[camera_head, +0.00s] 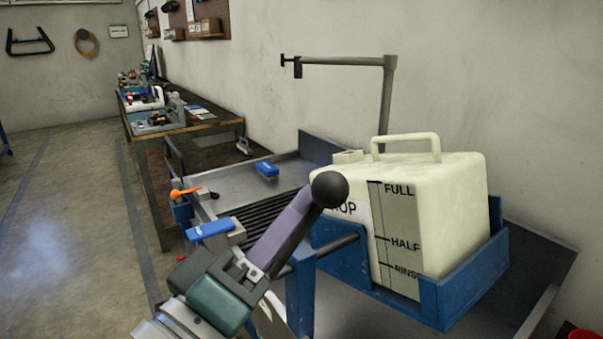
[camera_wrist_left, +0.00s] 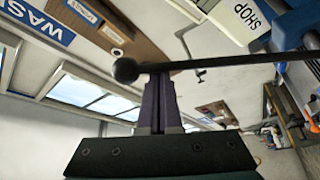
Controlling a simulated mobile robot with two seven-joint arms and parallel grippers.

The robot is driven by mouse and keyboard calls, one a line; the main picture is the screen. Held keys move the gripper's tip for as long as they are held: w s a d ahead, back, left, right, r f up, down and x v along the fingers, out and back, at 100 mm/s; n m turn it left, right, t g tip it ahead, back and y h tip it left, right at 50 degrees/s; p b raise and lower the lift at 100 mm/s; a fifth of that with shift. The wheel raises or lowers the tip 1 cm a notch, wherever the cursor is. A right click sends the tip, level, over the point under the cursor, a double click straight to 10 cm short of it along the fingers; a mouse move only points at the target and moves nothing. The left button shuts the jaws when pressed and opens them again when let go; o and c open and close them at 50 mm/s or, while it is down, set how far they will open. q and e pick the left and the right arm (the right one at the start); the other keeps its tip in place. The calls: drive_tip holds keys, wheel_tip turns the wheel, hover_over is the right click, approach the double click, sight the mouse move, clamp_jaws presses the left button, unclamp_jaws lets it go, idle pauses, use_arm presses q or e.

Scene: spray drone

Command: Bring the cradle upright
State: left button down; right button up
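The blue cradle (camera_head: 463,285) holds a cream tank (camera_head: 455,200) marked FULL, HALF and RINSE. The tank and cradle look close to upright, with a slight lean to the left. A lever with a black ball knob (camera_head: 329,190) stands in front of the tank. My left gripper (camera_head: 312,205) reaches up to it with purple fingers. In the left wrist view the closed fingers (camera_wrist_left: 160,80) meet the dark lever rod (camera_wrist_left: 225,62) just beside its knob (camera_wrist_left: 126,70). The rod lies across the fingertips. My right gripper is not in view.
The cradle stands on a grey bench (camera_head: 230,190) with a raised rim. Blue blocks (camera_head: 266,169) and an orange-handled part (camera_head: 186,192) lie to the left. A grey post with an arm (camera_head: 387,105) rises behind the tank. Floor (camera_head: 60,240) is clear at the left.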

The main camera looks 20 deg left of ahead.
use_arm(q)
drive_tip(key=s+d+f+m+h+b, duration=0.2)
drive_tip(key=s+d+f+m+b, duration=0.1)
drive_tip(key=d+f+m+b, duration=0.1)
drive_tip(key=shift+d+f+m+t+b, duration=0.25)
drive_tip(key=shift+f+m+t+b, duration=0.15)
drive_tip(key=shift+m+b, duration=0.15)
drive_tip(key=shift+h, duration=0.4)
